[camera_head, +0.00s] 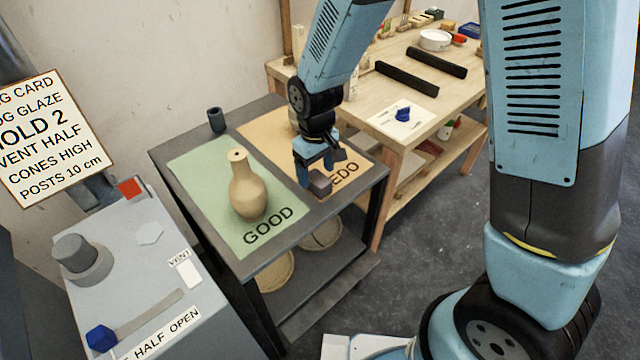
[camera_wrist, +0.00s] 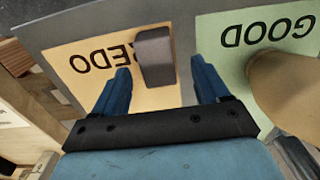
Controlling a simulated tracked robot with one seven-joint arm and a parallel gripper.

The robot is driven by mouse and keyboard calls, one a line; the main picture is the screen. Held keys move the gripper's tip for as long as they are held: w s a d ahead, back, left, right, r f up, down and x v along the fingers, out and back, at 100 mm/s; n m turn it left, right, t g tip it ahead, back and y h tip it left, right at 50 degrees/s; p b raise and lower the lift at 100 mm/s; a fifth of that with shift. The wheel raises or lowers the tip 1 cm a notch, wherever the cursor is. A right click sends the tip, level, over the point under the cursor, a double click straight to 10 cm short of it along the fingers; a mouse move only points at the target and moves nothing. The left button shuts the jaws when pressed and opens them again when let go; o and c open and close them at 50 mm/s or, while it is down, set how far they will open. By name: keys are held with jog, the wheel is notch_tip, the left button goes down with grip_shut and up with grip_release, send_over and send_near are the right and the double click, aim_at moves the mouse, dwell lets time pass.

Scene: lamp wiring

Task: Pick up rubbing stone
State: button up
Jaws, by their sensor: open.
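A grey block, which looks like the rubbing stone (camera_head: 320,184), lies near the front edge of the orange REDO sheet (camera_head: 271,140) on the dark cart. My gripper (camera_head: 322,168) is pointed down just over it, with the fingers apart. In the wrist view the stone (camera_wrist: 154,55) shows between and a little beyond the two blue fingertips of my gripper (camera_wrist: 160,68). I cannot tell whether the fingers touch it. Its far side is partly hidden by the gripper in the head view.
A tan vase (camera_head: 248,190) stands on the green GOOD sheet (camera_head: 200,165), left of my gripper. A dark cup (camera_head: 216,120) stands at the cart's back. A grey control box (camera_head: 150,270) is at left. A wooden table (camera_head: 350,110) with black bars stands behind.

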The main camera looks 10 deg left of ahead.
aim_at(318, 178)
jog(key=shift+d+f, duration=0.2)
jog(key=shift+f, duration=1.95)
jog(key=c, duration=1.3)
jog(key=shift+r, duration=1.8)
jog(key=shift+s+d+r, duration=1.2)
jog(key=shift+s+r, duration=0.4)
jog(key=shift+s, duration=0.4)
jog(key=shift+s+d+r, duration=1.2)
jog(key=shift+s+r, duration=0.35)
jog(key=shift+s, duration=0.4)
jog(key=shift+s+d+r, duration=1.2)
jog(key=shift+s+r, duration=0.4)
jog(key=shift+s, duration=0.4)
